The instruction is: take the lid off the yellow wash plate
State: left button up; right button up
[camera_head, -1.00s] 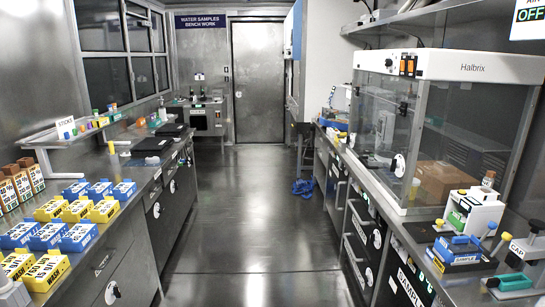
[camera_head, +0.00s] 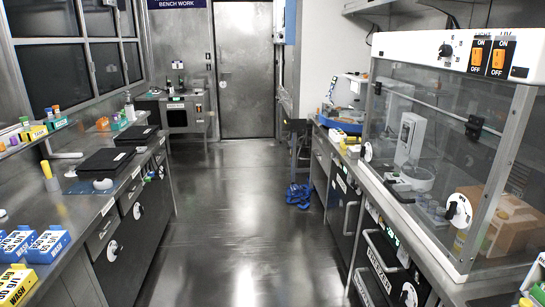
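I cannot make out a yellow wash plate or its lid for certain in the head view. A yellow box (camera_head: 16,286) with a white label reading WASH stands on the left bench at the lower left corner, partly cut off by the picture edge. Neither of my grippers is in view.
Blue-and-white boxes (camera_head: 47,246) stand behind the yellow box on the left bench (camera_head: 75,213). Black flat devices (camera_head: 105,161) lie farther along. A glass-fronted cabinet (camera_head: 440,130) stands on the right bench. The aisle floor (camera_head: 240,215) is clear except for a blue heap (camera_head: 298,194).

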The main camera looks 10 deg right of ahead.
aim_at(349, 141)
jog(key=i, duration=2)
jog(key=i+j+z, duration=0.15)
jog(key=i+z, duration=0.3)
jog(key=i, duration=0.2)
jog(key=i+j+z, duration=0.45)
jog(key=i, duration=0.2)
jog(key=i+j+z, duration=0.45)
jog(key=i+j, duration=0.05)
jog(key=i, duration=0.05)
